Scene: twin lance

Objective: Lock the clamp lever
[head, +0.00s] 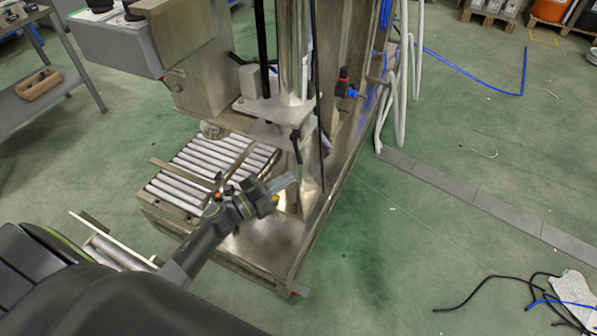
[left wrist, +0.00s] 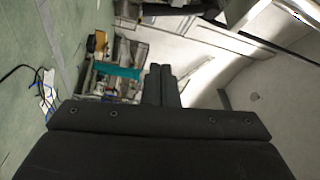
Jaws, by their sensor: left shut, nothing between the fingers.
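A small black lever (head: 296,147), which looks like the clamp lever, hangs down from the bracket on the metal column in the head view. My left gripper (head: 284,183) is in front of the column, a little below and left of the lever, and appears apart from it. Its dark fingers are shut together with nothing between them, and they also show in the left wrist view (left wrist: 161,85). I cannot make out the lever in the left wrist view. My right gripper is in neither view.
A steel base plate (head: 265,240) extends in front. White hoses (head: 402,80) hang at the right.

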